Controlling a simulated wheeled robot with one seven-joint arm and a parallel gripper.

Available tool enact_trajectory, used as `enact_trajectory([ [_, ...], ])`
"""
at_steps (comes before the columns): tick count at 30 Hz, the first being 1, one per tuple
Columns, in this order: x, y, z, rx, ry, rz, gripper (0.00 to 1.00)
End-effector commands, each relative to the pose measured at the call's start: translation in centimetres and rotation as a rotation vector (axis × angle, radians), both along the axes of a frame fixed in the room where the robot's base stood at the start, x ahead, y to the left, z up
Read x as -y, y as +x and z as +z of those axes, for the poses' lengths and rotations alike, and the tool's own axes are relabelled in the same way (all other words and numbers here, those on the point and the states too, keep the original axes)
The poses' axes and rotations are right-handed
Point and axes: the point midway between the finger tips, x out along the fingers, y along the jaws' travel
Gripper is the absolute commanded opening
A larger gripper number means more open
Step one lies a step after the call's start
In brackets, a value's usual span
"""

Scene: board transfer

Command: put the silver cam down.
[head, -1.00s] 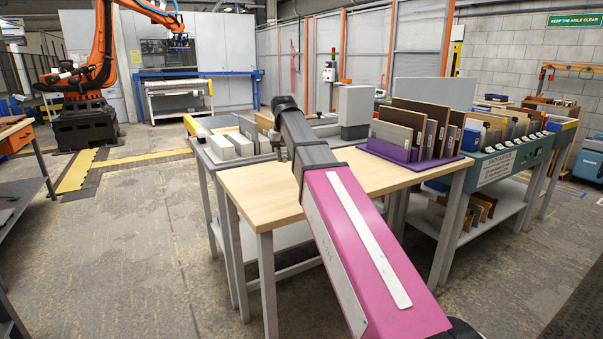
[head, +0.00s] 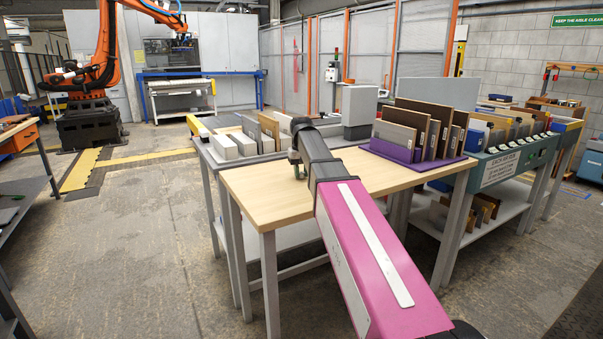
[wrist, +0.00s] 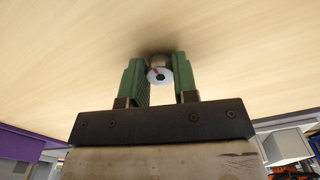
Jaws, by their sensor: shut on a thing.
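The silver cam (wrist: 159,75), a small round metal piece with a dark hole, sits between the green fingers of my gripper (wrist: 160,82) in the wrist view. My gripper is shut on it. The cam is right at the wooden tabletop, with a dark shadow close around it; I cannot tell whether it touches. In the head view my gripper (head: 298,170) is low over the back part of the wooden table (head: 262,190), and the cam cannot be made out there.
A purple rack (head: 408,157) with upright boards stands on the table's right. White blocks (head: 235,146) and more boards stand on the grey bench behind. A grey-green labelled unit (head: 505,163) is at the right. The tabletop's front left is bare.

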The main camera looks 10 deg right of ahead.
Motion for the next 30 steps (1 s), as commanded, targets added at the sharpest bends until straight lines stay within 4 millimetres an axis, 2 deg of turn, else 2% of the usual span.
enact_trajectory([
  [7, 0.0, 0.0, -0.3, -0.001, 0.000, 0.000, 0.05],
  [8, 0.0, 0.0, -0.2, 0.000, 0.000, 0.000, 0.34],
  [9, 0.0, 0.0, -0.2, 0.000, 0.000, 0.000, 0.47],
  [10, 0.0, 0.0, -0.2, 0.000, 0.000, 0.000, 0.53],
  [18, 0.0, 0.0, -0.2, 0.000, 0.000, 0.000, 0.53],
  [22, 0.0, 0.0, 0.5, 0.001, 0.000, 0.000, 0.53],
  [26, 0.0, 0.1, 2.1, 0.001, 0.000, 0.000, 0.53],
  [30, 0.0, 0.1, 4.8, 0.002, 0.000, 0.000, 0.53],
])
